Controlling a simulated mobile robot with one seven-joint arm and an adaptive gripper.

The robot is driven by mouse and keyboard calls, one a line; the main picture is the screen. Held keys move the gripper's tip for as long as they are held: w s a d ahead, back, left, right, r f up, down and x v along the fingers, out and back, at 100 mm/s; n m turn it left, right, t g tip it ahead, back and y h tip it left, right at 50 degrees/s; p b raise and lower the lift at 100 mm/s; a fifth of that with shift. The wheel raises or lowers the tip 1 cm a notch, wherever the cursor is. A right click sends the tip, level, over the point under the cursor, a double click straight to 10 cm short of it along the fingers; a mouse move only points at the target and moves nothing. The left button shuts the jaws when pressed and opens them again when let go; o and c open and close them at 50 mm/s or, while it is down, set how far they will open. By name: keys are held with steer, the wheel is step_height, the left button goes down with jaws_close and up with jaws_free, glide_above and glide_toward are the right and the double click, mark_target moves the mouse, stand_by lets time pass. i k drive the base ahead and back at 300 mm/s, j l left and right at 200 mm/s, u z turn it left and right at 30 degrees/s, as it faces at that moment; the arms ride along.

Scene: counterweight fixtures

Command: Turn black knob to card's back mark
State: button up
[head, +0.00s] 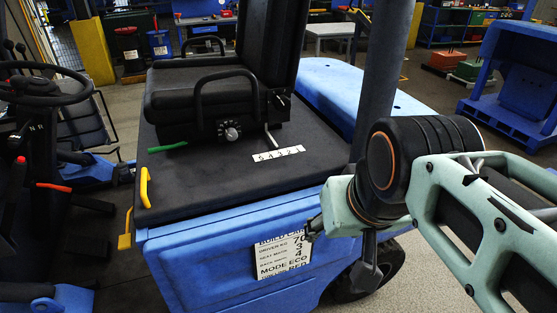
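The black knob (229,130) is on the near side of the black seat (205,100), low by the backrest hinge, with light marks around it too small to read. My gripper (366,272) hangs at the right, in front of the panel and right of the card, well apart from the knob. Its fingers are dark and seen edge-on, so their opening is unclear.
A white numbered strip (278,153) lies on the black deck beside a seat lever (270,137). Green (168,147) and yellow (145,188) handles are at the deck's left. A steering wheel (40,90) is far left.

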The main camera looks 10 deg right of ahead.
mark_target(282, 103)
steer(key=k+l+u, duration=0.1)
steer(key=l+u, duration=0.2)
steer(key=l, duration=0.15)
steer(key=k+l+u, duration=0.2)
steer(key=l, duration=0.15)
steer(key=i+l+u, duration=0.2)
steer(key=i+u, duration=0.25)
steer(key=i+l+u, duration=0.2)
steer(key=u, duration=0.25)
steer(key=j+u, duration=0.3)
steer(key=j, duration=0.45)
steer(key=l+z, duration=0.15)
steer(key=l, duration=0.75)
steer(key=i, duration=0.05)
